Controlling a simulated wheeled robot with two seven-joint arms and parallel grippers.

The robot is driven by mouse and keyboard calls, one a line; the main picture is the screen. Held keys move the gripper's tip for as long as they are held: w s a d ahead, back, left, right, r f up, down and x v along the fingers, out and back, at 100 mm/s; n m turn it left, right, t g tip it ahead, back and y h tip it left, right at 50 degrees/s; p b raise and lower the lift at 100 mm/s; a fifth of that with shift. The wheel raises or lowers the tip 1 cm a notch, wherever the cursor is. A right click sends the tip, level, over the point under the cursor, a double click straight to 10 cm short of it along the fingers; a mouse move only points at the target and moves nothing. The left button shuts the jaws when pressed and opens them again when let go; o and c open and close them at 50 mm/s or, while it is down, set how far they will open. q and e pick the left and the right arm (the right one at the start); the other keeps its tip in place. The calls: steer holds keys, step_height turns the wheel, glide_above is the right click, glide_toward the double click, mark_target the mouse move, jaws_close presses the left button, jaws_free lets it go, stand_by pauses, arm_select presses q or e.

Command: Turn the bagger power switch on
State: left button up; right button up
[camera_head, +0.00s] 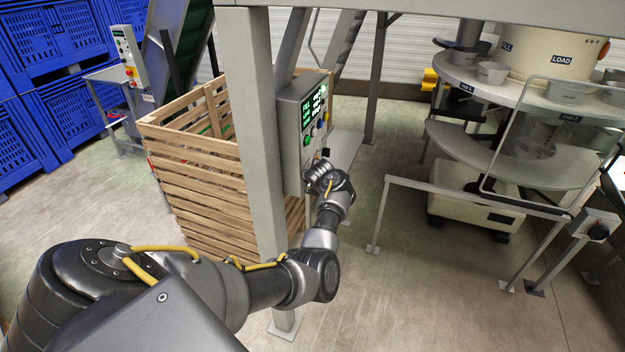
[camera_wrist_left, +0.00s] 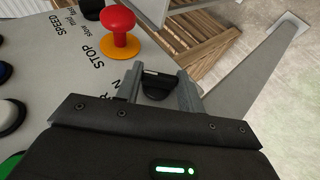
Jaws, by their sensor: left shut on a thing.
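The bagger control box (camera_head: 291,120) is a grey panel with a lit green display, fixed by a grey post. My left gripper (camera_head: 322,168) is at the lower part of its face. In the left wrist view my left gripper (camera_wrist_left: 160,88) is shut on a small black rotary switch (camera_wrist_left: 158,86) with a light mark on it. One finger stands on each side of the switch. Part of the panel lettering beside the switch is hidden by the gripper. My right gripper is not in view.
In the left wrist view a red mushroom button (camera_wrist_left: 119,28) sits close by, near STOP lettering, with several other buttons at the left edge. A grey post (camera_head: 262,140) and a wooden crate (camera_head: 180,185) stand left of the box. A low rail (camera_head: 480,192) is at right.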

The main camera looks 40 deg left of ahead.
arm_select(q)
steer(key=shift+f, duration=0.1)
stand_by(0.3)
steer(key=o, duration=1)
steer(key=v, duration=1)
steer(key=shift+d+r+b, duration=0.2)
steer(key=shift+r+b, duration=0.1)
steer(key=shift+b, duration=0.05)
steer(key=shift+s, duration=0.2)
